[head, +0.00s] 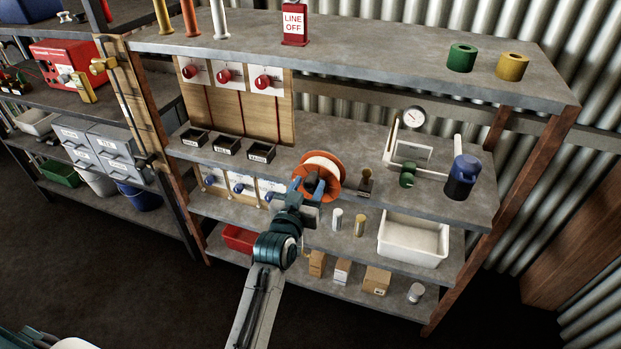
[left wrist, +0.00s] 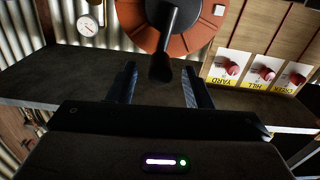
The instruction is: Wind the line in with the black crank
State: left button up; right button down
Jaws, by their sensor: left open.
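The orange reel (head: 325,164) with pale line wound on it stands on the middle shelf in the head view. It also fills the top of the left wrist view (left wrist: 202,38). The black crank (left wrist: 175,22) crosses the reel's face there, and its dark handle (left wrist: 160,66) points towards my left gripper. My left gripper (head: 313,188) is just in front of the reel. Its jaws (left wrist: 160,88) are open, with the handle's end between or just beyond the fingertips; I cannot tell which. In the head view my gripper hides the crank. My right gripper is in neither view.
Red knobs (head: 224,76) on a wooden panel and open black trays (head: 227,146) are left of the reel. A small brass-topped object (head: 366,182), a gauge stand (head: 412,118) and a blue jar (head: 462,176) are to its right. A "LINE OFF" sign (head: 294,22) stands above.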

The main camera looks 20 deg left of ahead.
pick_arm(q)
jog(key=shift+w, duration=1)
jog(key=shift+c, duration=0.3)
grip_shut()
